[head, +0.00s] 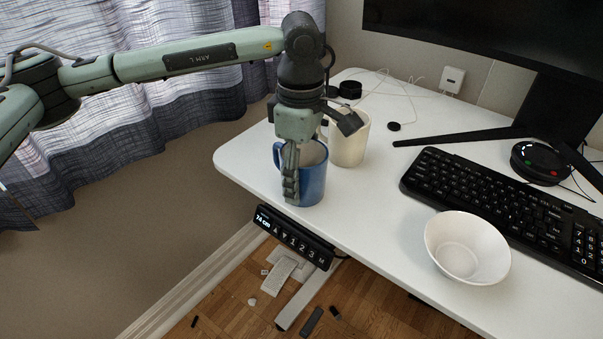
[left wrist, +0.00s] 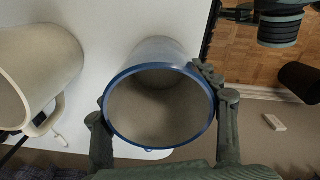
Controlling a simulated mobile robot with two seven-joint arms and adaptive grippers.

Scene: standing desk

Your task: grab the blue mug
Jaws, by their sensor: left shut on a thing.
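The blue mug (head: 314,186) stands upright at the desk's near left edge in the head view, with its handle to the left. My left gripper (head: 291,180) comes down over it from above and is shut on it, with one finger against its near side. In the left wrist view the mug (left wrist: 160,70) shows its blue rim and an empty grey inside. The fingers of my left gripper (left wrist: 158,98) lie on both sides of the rim there.
A cream mug (head: 348,143) stands close behind the blue one and also shows in the left wrist view (left wrist: 40,70). A white bowl (head: 467,247), a black keyboard (head: 490,195) and a monitor (head: 500,35) are to the right. A height control panel (head: 293,238) hangs at the desk's edge.

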